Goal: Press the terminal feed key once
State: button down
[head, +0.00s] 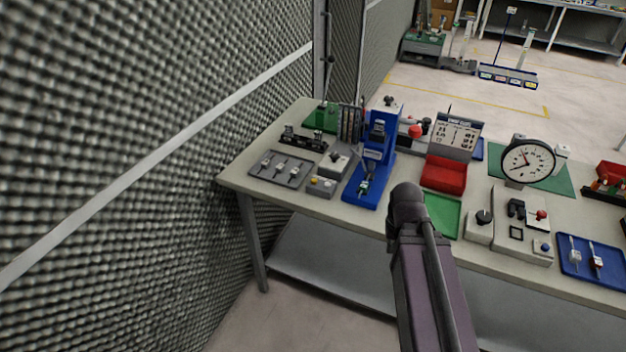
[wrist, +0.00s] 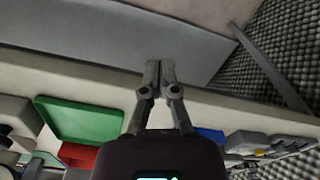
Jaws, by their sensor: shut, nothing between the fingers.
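A blue bench press (head: 380,140) stands upright on the left half of the table, with a small green and metal part low on its front. Which key is the terminal feed key I cannot tell; no label is readable. My gripper (wrist: 160,68) is shut and empty in the wrist view, over the table's front edge and apart from the devices. In that view, part of a blue base (wrist: 209,135) shows beyond it. In the head view my arm hides the gripper.
The table (head: 305,204) also holds a grey tray (head: 264,178) of tools, a red bin (head: 444,174), a green tray (head: 442,213), a dial gauge (head: 527,160) and a blue tray (head: 580,274). A foam wall (head: 150,170) borders the left. A lower shelf (head: 330,280) lies beneath.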

notch_tip(320, 180, up, 12)
jog(key=n+t+h+p, duration=0.1)
jog(key=t+h+p, duration=0.5)
jog(key=t, duration=0.1)
send_over(313, 181)
jog(key=shift+f, duration=0.1)
jog(key=shift+f, duration=0.1)
notch_tip(313, 181, down, 9)
jog(key=b, duration=0.8)
jog(key=shift+b, duration=0.35)
